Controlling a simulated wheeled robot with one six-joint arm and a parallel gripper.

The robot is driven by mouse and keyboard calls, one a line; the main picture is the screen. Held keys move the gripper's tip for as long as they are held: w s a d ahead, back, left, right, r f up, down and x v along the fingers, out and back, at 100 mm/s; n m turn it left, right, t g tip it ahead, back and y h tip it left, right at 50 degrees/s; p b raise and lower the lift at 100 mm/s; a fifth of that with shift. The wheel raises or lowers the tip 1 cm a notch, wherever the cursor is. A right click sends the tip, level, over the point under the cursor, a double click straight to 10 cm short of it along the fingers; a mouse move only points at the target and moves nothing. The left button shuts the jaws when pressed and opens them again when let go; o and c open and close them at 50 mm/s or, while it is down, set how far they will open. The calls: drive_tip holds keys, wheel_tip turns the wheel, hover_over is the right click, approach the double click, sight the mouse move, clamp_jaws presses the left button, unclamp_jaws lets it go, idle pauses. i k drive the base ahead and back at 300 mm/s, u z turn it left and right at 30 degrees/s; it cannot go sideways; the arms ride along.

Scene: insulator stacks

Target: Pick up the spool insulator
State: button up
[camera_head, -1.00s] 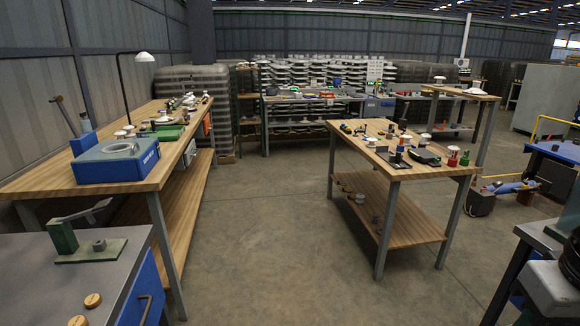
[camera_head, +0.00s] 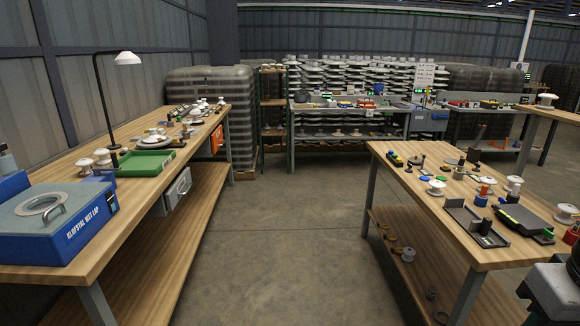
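Several small white insulators stand on the right wooden table: one (camera_head: 436,187) near its middle, one (camera_head: 514,184) farther right, and a wider one (camera_head: 566,213) near the right edge. I cannot tell for sure which is the spool insulator; they are small in view. More white pieces (camera_head: 102,157) stand on the left bench. My gripper is not in view; only a grey and black part of my own body shows at the lower right corner.
The left bench (camera_head: 75,225) carries a blue wet-lap machine (camera_head: 50,222), a green tray (camera_head: 146,163) and a lamp (camera_head: 128,58). The right table (camera_head: 480,250) also holds a dark tray (camera_head: 476,222). The concrete floor (camera_head: 290,240) between them is clear up to the back bench.

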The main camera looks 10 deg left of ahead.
sight(435, 191)
drive_tip(key=u, duration=0.3)
drive_tip(key=i, duration=1.95)
drive_tip(key=u, duration=0.7)
drive_tip(key=i, duration=1.65)
drive_tip(key=z, duration=3.2)
drive_tip(key=i, duration=0.2)
